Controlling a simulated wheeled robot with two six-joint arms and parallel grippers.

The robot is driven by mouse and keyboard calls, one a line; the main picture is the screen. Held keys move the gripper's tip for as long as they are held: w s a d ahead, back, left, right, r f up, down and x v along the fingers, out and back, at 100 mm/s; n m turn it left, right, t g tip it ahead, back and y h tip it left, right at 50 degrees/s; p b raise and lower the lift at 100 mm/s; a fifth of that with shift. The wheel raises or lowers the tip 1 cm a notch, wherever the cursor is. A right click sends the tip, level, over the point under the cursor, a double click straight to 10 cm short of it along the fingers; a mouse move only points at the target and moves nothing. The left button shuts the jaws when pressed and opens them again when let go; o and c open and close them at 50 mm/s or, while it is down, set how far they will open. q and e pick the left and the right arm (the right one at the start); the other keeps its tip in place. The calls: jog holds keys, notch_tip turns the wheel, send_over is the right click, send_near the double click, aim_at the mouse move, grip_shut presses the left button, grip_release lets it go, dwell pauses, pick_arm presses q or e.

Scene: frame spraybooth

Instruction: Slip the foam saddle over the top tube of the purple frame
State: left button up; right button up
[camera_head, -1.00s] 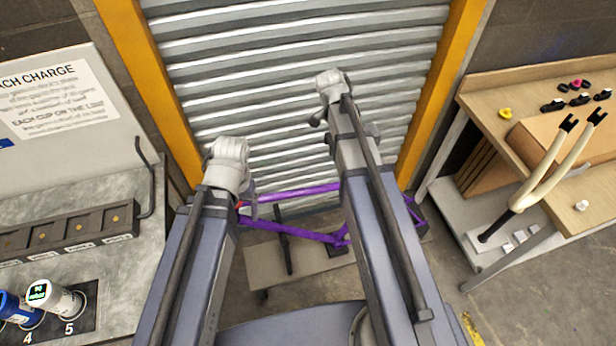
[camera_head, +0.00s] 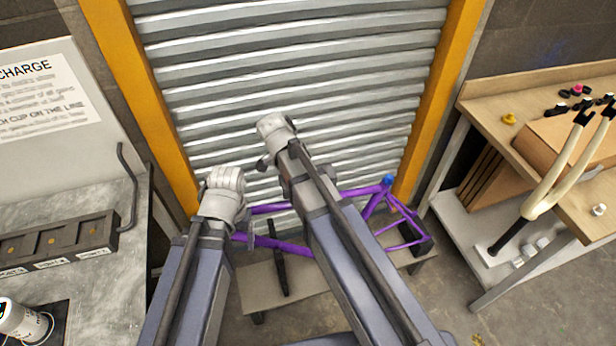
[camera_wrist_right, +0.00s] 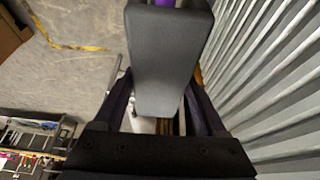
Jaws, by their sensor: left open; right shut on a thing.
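The purple frame (camera_head: 408,222) stands low in front of the shutter in the head view. Its top tube (camera_head: 268,208) runs left to right, its middle hidden behind my right arm. My left gripper (camera_head: 252,236) is open beside the frame's left end; I cannot tell if it touches a tube. My right gripper (camera_wrist_right: 163,108) is shut on the foam saddle (camera_wrist_right: 168,55), a dark grey block, in the right wrist view. A small piece of purple shows at the saddle's far end there. In the head view the saddle is hidden.
The frame is on a grey bench (camera_head: 330,283). A wooden table (camera_head: 480,105) with a cream fork (camera_head: 560,170) stands right. A grey counter (camera_head: 90,265) with a dark rack (camera_head: 60,240) stands left. The ribbed shutter (camera_head: 300,65) closes off the back.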

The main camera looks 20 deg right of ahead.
jog(key=shift+f, duration=0.15)
notch_tip(320, 180, down, 9)
jog(key=b, duration=0.9)
dwell(0.5)
jog(key=o, duration=1.2)
jog(key=shift+o, duration=0.2)
jog(key=p+v, duration=0.7)
jog(key=v, duration=0.1)
jog(key=shift+d, duration=0.1)
jog(key=shift+f, duration=0.2)
